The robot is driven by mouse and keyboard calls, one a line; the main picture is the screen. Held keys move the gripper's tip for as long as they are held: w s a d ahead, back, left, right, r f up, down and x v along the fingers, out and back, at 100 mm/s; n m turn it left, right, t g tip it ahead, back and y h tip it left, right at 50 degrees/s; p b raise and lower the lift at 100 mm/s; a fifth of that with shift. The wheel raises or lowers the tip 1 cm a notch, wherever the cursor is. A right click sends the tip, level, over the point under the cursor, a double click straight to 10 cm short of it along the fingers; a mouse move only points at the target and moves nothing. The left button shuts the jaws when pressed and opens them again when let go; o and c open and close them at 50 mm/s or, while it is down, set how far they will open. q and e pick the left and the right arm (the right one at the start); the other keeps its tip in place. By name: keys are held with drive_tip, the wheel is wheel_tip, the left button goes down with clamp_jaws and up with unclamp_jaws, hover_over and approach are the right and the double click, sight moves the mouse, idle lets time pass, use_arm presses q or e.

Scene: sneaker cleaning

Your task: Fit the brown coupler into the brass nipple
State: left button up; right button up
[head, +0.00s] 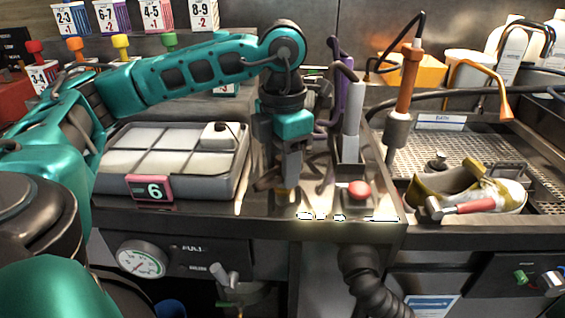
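My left gripper (286,188) points down over the counter, left of the red button. A small brown-gold piece (284,195) shows at its fingertips. I cannot tell whether the fingers hold it or whether it is the brown coupler. The fingers are dark and small, so their opening is unclear. No brass nipple can be made out with certainty. My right gripper is not in view.
A grey tray of pale pads (118,160) with a "6" tag (150,188) is left of the gripper. A red button (358,194) and upright holders (351,135) are right. An orange-brown tool (408,80) stands beyond. A sneaker (450,190) lies on the grating.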

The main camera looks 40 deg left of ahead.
use_arm(q)
drive_tip(key=shift+o, duration=1.1)
drive_tip(key=shift+r, duration=0.7)
wheel_tip(320, 180, up, 12)
drive_tip(key=p, duration=0.4)
drive_tip(key=shift+f, duration=0.25)
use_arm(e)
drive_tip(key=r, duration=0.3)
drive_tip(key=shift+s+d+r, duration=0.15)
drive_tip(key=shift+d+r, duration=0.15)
